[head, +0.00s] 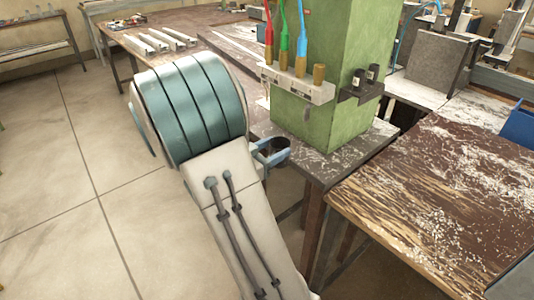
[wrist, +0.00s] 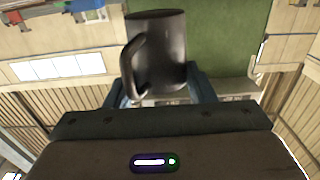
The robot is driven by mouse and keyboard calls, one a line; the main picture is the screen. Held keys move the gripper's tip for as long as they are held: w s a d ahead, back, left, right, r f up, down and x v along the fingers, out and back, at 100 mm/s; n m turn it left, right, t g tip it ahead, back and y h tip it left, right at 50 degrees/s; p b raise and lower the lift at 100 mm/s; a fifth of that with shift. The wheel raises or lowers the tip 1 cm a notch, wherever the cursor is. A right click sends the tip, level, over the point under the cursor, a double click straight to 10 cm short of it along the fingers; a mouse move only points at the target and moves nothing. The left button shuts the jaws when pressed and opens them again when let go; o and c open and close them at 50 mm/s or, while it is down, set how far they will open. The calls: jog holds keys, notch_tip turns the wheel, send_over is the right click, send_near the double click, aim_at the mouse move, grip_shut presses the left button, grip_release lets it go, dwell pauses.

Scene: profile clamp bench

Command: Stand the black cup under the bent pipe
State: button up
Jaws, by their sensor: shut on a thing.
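The black cup (wrist: 166,48) is a dark mug with a loop handle on its left side in the wrist view. My gripper (wrist: 162,88) is shut on it, with a blue-grey finger on each side. In the head view my gripper (head: 268,158) holds the cup (head: 275,150) at the near edge of the bench, in front of the green column. My arm hides part of the gripper there. I cannot make out the bent pipe in either view.
The green column (head: 322,115) stands on the dark bench. A rack (head: 296,84) on it holds red, green and blue hoses with brass ends. A black bracket (head: 362,88) sits on its right side. A worn brown table (head: 440,190) at the right is mostly clear.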

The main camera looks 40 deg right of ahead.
jog(key=shift+w+d+f+b, duration=0.1)
jog(key=shift+d+f+b, duration=0.2)
jog(key=shift+d, duration=0.4)
jog(key=shift+d+f+b, duration=0.1)
jog(key=shift+d+b, duration=0.25)
jog(key=shift+d, duration=0.35)
jog(key=shift+w+d+f, duration=0.1)
jog(key=shift+w+d, duration=0.05)
jog(key=shift+d, duration=1.6)
jog(key=shift+w+d, duration=0.15)
jog(key=shift+d, duration=1.6)
jog(key=shift+a, duration=0.2)
jog(key=shift+f, duration=0.4)
jog(key=o, duration=1.1)
jog(key=shift+o, duration=0.2)
jog(key=a+p, duration=0.2)
jog(key=a, duration=0.8)
jog(key=shift+s, duration=0.4)
